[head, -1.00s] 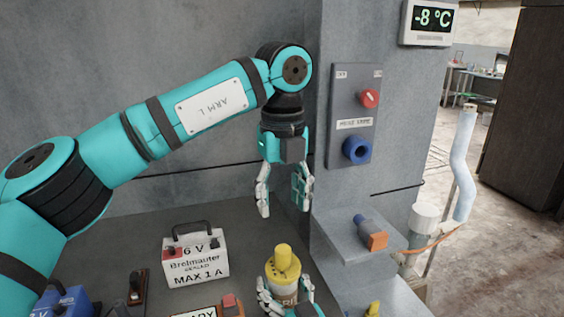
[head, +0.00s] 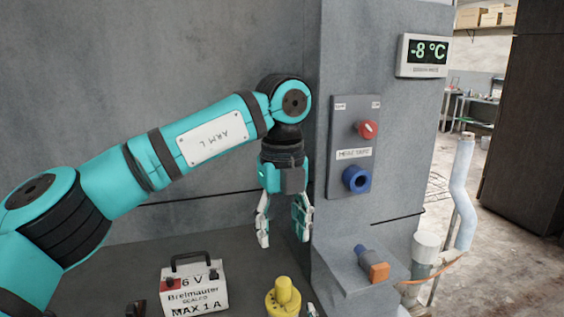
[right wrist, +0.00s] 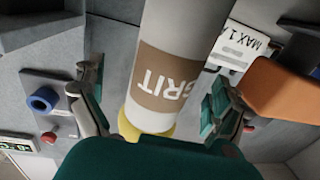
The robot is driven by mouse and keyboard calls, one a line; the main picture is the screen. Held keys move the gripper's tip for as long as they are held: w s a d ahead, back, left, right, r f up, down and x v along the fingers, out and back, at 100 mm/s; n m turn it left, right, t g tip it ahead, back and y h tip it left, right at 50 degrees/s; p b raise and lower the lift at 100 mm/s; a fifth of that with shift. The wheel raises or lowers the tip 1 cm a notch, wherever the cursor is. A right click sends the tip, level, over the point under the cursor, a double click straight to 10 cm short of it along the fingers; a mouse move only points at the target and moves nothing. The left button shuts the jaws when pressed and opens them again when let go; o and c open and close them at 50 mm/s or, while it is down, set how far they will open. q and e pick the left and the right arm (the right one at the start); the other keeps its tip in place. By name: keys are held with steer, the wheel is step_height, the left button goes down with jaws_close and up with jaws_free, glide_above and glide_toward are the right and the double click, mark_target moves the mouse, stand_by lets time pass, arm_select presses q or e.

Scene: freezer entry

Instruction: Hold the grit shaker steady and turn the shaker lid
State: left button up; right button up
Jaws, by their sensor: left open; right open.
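The grit shaker's yellow lid (head: 284,297) shows at the bottom edge of the head view, with the body cut off below. In the right wrist view the white shaker body with its brown GRIT band (right wrist: 165,80) lies between the fingers of my right gripper (right wrist: 155,92). That gripper is open around the shaker, with gaps at its sides. The yellow lid also shows there (right wrist: 146,132), partly hidden by my gripper's housing. My left gripper (head: 284,238) is open and empty, pointing down, above the lid and apart from it.
A 6 V battery box (head: 195,290) stands left of the shaker. A grey pillar on the right carries a panel with a red knob (head: 367,129) and a blue socket (head: 356,179). A ledge (head: 345,280) below holds an orange-and-blue part (head: 377,271). A -8 °C display (head: 424,55) hangs higher.

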steer(key=shift+p+v, duration=1.05)
steer(key=shift+v, duration=1.9)
steer(key=shift+s, duration=0.1)
steer(key=v, duration=1.2)
